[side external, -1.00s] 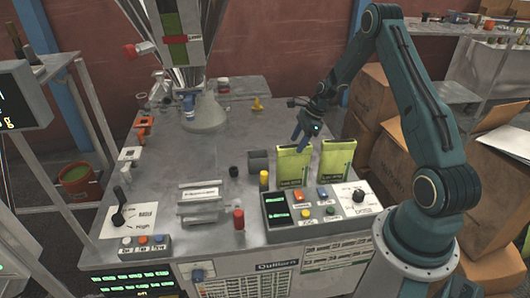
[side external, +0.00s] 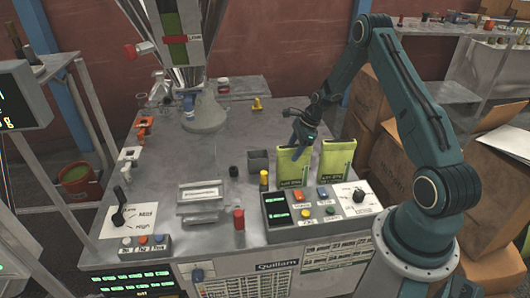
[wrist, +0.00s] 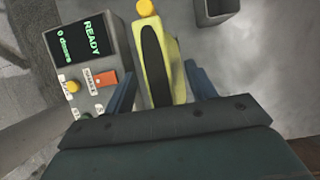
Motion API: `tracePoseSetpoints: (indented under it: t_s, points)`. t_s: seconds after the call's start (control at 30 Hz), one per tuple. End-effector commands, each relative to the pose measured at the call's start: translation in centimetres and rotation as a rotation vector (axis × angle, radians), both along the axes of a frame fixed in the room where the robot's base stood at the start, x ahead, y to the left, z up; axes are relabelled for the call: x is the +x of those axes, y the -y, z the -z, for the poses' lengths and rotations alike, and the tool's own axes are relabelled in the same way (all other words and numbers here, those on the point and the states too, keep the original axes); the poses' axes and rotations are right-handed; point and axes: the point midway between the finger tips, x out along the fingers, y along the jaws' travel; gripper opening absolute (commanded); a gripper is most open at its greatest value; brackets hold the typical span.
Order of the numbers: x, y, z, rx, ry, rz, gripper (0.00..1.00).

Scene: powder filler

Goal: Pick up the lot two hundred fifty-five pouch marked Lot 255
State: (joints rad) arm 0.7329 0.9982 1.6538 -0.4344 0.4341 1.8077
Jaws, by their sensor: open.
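Two upright yellow-green pouches stand side by side on the machine top in the side external view: a left pouch (side external: 293,167) and a right pouch (side external: 337,158). Each has a dark printed label low on its front, too small for me to read the lot number surely. My gripper (side external: 300,138) is open and points down at the top of the left pouch. In the wrist view, one pouch (wrist: 155,55) shows from above, its dark top opening between the two fingers of my gripper (wrist: 160,75). Gaps show on both sides of it. Its label is hidden there.
A control box with a READY display (wrist: 85,40) stands close beside the pouch. A yellow-capped post (side external: 264,180) and an open grey box (side external: 258,161) are close to the left pouch. The back middle of the top is mostly clear.

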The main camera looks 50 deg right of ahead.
Motion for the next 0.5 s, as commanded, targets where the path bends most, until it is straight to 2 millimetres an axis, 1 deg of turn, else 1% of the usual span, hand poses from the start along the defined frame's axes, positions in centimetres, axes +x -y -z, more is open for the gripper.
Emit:
tracePoseSetpoints:
  t_s: [0.5]
  points:
    - [-0.01,0.01,0.44,0.0,0.0,0.0,0.56]
